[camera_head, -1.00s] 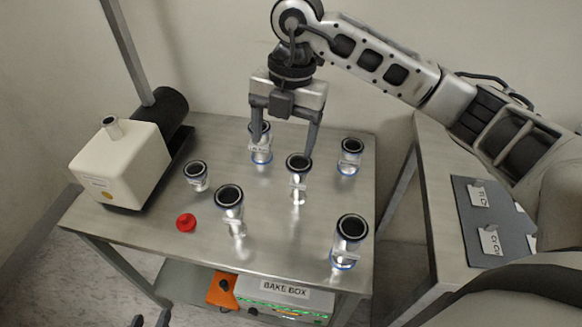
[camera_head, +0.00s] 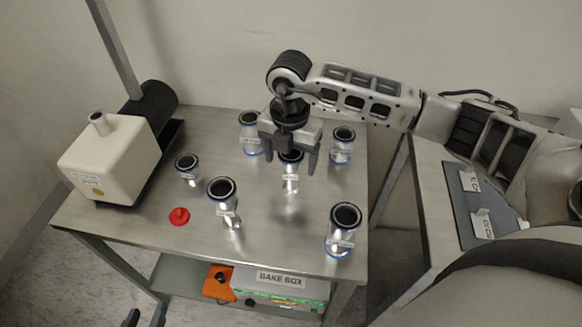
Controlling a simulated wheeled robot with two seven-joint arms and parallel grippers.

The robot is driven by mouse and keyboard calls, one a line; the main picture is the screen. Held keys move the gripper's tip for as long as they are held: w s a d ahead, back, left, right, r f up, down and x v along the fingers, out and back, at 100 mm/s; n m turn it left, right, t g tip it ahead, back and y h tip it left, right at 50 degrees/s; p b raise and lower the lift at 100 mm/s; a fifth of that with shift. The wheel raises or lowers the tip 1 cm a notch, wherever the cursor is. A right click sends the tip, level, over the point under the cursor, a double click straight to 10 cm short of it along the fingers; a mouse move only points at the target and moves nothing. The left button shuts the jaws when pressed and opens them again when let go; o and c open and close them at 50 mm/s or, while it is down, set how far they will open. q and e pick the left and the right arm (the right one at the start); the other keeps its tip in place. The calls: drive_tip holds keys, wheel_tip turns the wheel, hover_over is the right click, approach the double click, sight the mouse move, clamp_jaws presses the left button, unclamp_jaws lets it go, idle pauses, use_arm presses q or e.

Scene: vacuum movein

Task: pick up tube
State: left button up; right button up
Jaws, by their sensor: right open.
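Several metal tubes with dark-rimmed round tops stand upright on the steel cart. My right gripper (camera_head: 289,160) is open and points down over the middle tube (camera_head: 291,184). Its two fingers appear on either side of that tube's top; I cannot tell whether they touch it. The gripper's body hides part of the rim. Other tubes stand at the back left (camera_head: 250,141), back right (camera_head: 342,150), front right (camera_head: 341,236), front centre (camera_head: 224,207) and left (camera_head: 188,172).
A cream pump unit (camera_head: 108,160) with a black motor stands on the cart's left. A red cap (camera_head: 179,216) lies near it. A bake box (camera_head: 282,288) and an orange item (camera_head: 219,284) sit on the lower shelf. A side table with a dark labelled panel (camera_head: 470,225) is at right.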

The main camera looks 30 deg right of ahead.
sight(291, 167)
wheel_tip(291, 167, down, 3)
drive_tip(key=shift+d+f, duration=0.1)
drive_tip(key=shift+f, duration=0.05)
drive_tip(key=c, duration=1.1)
drive_tip(key=shift+r, duration=0.2)
